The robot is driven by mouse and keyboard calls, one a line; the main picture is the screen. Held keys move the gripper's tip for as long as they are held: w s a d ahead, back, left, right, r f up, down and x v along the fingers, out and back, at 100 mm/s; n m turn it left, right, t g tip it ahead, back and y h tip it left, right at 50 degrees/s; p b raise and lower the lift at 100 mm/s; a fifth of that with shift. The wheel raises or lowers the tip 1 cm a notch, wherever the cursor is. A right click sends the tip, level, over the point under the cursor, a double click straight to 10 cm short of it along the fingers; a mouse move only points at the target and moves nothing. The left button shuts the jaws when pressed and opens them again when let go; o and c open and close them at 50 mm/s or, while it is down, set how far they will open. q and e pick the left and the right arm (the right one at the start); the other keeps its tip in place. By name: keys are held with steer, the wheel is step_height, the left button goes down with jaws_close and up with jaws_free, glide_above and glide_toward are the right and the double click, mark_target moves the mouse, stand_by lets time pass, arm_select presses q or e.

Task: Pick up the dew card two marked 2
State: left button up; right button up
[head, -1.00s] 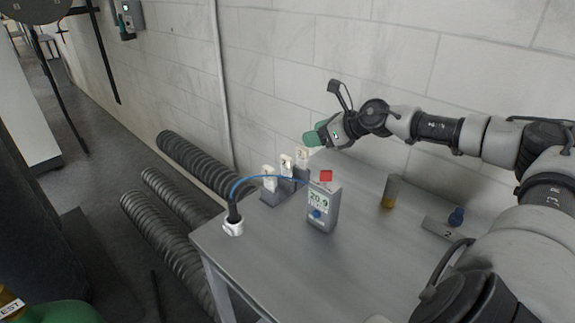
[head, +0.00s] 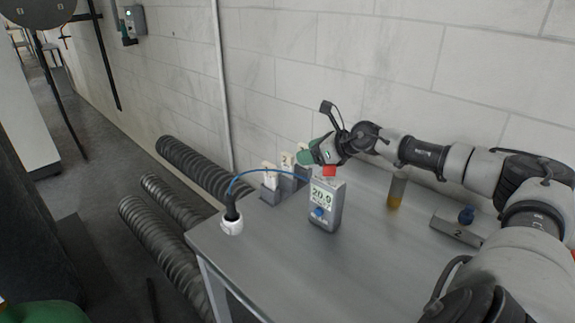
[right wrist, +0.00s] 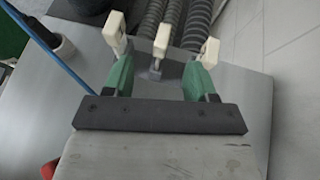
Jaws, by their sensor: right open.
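Three pale cards stand in a row of grey holders at the table's back left edge. In the head view I see the near card (head: 270,176) and the middle card (head: 287,161); the far one is mostly hidden by my right gripper (head: 305,157). The numbers are too small to read surely; the middle place in the row fits the card marked 2. In the right wrist view the middle card (right wrist: 162,38) shows between the green fingers of my open right gripper (right wrist: 155,75), a little beyond the tips. The outer cards flank it. My left gripper is out of view.
A grey meter (head: 325,206) reading about 20 stands just in front of the cards. A blue hose arcs past them to a white-based fitting (head: 232,224). A vial (head: 397,190) and a grey block marked 2 (head: 458,228) are to the right. The table's front (head: 290,265) is clear.

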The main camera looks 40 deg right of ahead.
mark_target(290, 155)
steer(key=shift+p+x, duration=0.45)
steer(key=shift+x, duration=1.15)
steer(key=shift+w+a+f+p, duration=0.1)
steer(key=shift+w+f+p, duration=0.2)
steer(key=shift+w, duration=0.1)
steer(key=p+x, duration=0.1)
steer(key=x, duration=0.2)
steer(key=shift+w+f, duration=0.1)
steer(key=shift+w, duration=0.1)
steer(key=shift+w+f, duration=0.35)
steer(key=shift+w, duration=0.05)
jaws_close()
